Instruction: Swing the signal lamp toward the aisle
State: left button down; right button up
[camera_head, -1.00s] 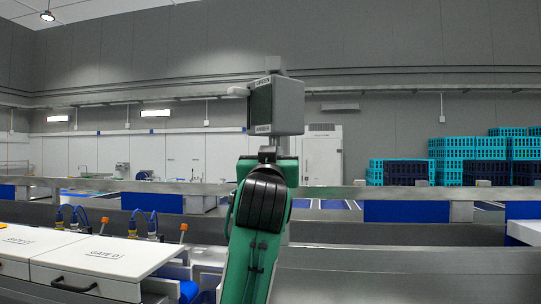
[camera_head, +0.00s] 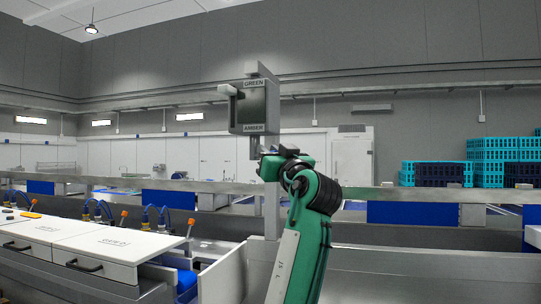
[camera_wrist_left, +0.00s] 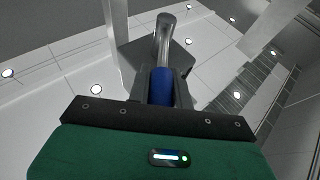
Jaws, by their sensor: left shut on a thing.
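The signal lamp (camera_head: 254,107) is a grey box in the middle of the head view, with a dark face marked GREEN above and AMBER below. That dark face is turned largely toward me. My left gripper (camera_head: 262,153) is just below the lamp box, at the end of my green arm. In the left wrist view it is shut on the blue grip (camera_wrist_left: 161,86) of a bent metal handle (camera_wrist_left: 165,32) under the lamp. The fingertips are partly hidden. My right gripper is not in view.
White drawer units (camera_head: 98,245) with a GATE label stand at lower left, with blue hoses and orange-tipped levers behind them. A metal rail (camera_head: 400,193) crosses behind the arm. Teal crates (camera_head: 490,158) are stacked at the far right. The air around the lamp looks clear.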

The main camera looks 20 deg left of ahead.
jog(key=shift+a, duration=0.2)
pick_arm(q)
jog(key=shift+g+y, duration=0.3)
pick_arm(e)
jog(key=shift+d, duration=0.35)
pick_arm(q)
jog(key=c, duration=1.3)
grip_release()
jog(key=shift+w, duration=0.1)
jog(key=shift+c, duration=0.2)
jog(key=shift+o, duration=0.4)
jog(key=shift+w+d, duration=0.1)
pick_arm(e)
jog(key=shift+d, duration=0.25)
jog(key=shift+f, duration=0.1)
